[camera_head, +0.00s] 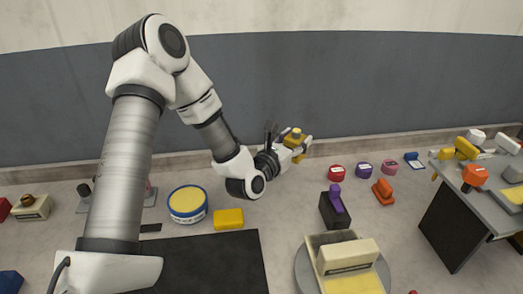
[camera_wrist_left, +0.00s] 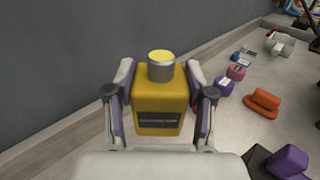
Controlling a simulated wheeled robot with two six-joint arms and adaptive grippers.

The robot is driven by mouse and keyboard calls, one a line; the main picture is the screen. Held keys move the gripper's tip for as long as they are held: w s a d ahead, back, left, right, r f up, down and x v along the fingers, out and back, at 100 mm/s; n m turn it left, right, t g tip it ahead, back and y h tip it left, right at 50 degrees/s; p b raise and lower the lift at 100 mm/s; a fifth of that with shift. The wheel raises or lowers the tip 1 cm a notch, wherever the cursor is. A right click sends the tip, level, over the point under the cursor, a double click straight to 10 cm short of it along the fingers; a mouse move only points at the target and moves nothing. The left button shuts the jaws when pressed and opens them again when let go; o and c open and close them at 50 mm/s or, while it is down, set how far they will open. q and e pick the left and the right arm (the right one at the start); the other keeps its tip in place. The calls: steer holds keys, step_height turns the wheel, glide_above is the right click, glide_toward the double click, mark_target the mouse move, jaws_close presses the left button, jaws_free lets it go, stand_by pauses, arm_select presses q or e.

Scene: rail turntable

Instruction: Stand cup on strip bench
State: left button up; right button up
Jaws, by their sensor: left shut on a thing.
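My left gripper (camera_head: 291,146) is shut on a yellow block-shaped thing (camera_wrist_left: 160,103), held in the air in front of the grey wall. In the left wrist view the fingers press on both its sides. It has a dark label on the facing side and a short grey cylinder with a yellow top (camera_wrist_left: 161,65) above it. It looks upright there; I cannot tell whether this is the cup. A grey-topped table (camera_head: 485,202) at the right may be the strip bench, but no label shows it. My right gripper is not in view.
A round grey turntable (camera_head: 303,276) bears a beige and yellow machine at the bottom. A black box with a purple top (camera_head: 335,205), an orange thing (camera_head: 383,192), a yellow block (camera_head: 229,219) and a blue-rimmed tub (camera_head: 187,205) stand around. Several items crowd the right table.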

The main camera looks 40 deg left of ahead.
arm_select(q)
steer(key=f, duration=0.2)
steer(key=s+f, duration=0.1)
steer(key=shift+d+f, duration=0.15)
steer(key=shift+d, duration=0.15)
steer(key=f, duration=0.5)
steer(key=shift+w+a+f, duration=0.15)
steer(key=shift+w+a, duration=0.1)
steer(key=shift+s+d, duration=0.1)
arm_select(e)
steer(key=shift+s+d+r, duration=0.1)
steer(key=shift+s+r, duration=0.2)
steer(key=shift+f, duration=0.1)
arm_select(q)
steer(key=shift+f, duration=0.1)
steer(key=o, duration=1.3)
steer(key=shift+c, duration=0.2)
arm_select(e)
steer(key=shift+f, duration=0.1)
